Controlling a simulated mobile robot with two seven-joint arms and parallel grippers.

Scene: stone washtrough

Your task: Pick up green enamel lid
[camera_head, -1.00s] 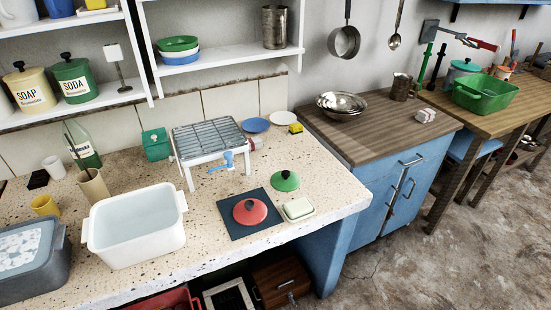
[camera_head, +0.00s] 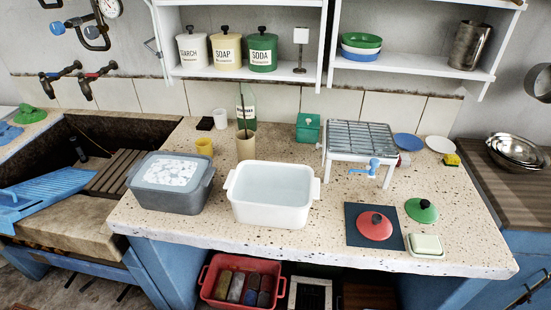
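The green enamel lid (camera_head: 421,211) lies on the speckled stone counter (camera_head: 300,246) toward its right end. It is round and domed with a dark knob on top. It sits just right of a dark square mat (camera_head: 355,236) that bears a red lid (camera_head: 374,226). A white dish with a pale soap-like block (camera_head: 426,245) is just in front of the green lid. Neither of my grippers shows in the head view.
A white basin (camera_head: 270,218) and a grey tub (camera_head: 168,207) stand left of the mat. A stone sink (camera_head: 66,214) is at far left. Bare counter lies between basin and mat.

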